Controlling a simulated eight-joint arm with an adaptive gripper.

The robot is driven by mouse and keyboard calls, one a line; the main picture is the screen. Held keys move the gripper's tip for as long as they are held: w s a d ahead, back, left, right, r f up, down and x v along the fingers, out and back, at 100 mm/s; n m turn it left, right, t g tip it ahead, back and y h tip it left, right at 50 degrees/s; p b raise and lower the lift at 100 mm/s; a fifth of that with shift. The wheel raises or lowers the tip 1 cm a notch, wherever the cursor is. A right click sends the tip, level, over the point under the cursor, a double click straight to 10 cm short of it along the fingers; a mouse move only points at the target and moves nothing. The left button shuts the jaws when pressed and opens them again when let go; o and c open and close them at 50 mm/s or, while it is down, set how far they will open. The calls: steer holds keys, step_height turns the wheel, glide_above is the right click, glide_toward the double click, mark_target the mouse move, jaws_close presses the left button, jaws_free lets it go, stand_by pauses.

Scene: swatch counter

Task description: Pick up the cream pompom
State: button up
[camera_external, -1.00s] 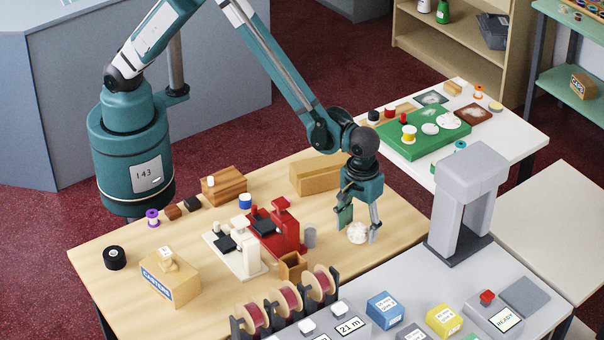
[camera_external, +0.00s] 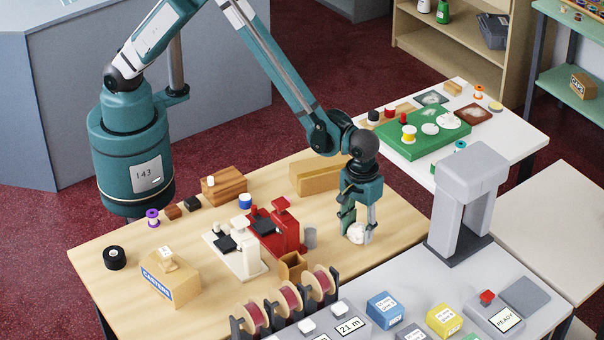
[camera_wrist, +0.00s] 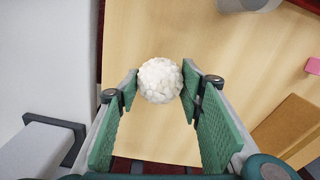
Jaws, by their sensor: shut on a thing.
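The cream pompom (camera_external: 356,234) is a round, bumpy, off-white ball on the wooden table, near its right edge. My gripper (camera_external: 357,229) points down at it with one finger on each side. In the wrist view the cream pompom (camera_wrist: 160,80) sits between the green pads at the fingertips (camera_wrist: 160,88), touched on both sides. My gripper is shut on it. The pompom appears at table height; I cannot tell whether it touches the wood.
A grey cup (camera_external: 310,238) and a red press-like device (camera_external: 283,228) stand left of my gripper. A tall grey machine (camera_external: 467,200) stands to the right. A cardboard-coloured block (camera_external: 316,176) lies behind. Bare wood (camera_external: 395,215) lies around the pompom.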

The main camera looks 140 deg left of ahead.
mark_target(359, 224)
steer(key=shift+r, duration=0.15)
steer(key=shift+r+p, duration=0.3)
steer(key=shift+r, duration=4.55)
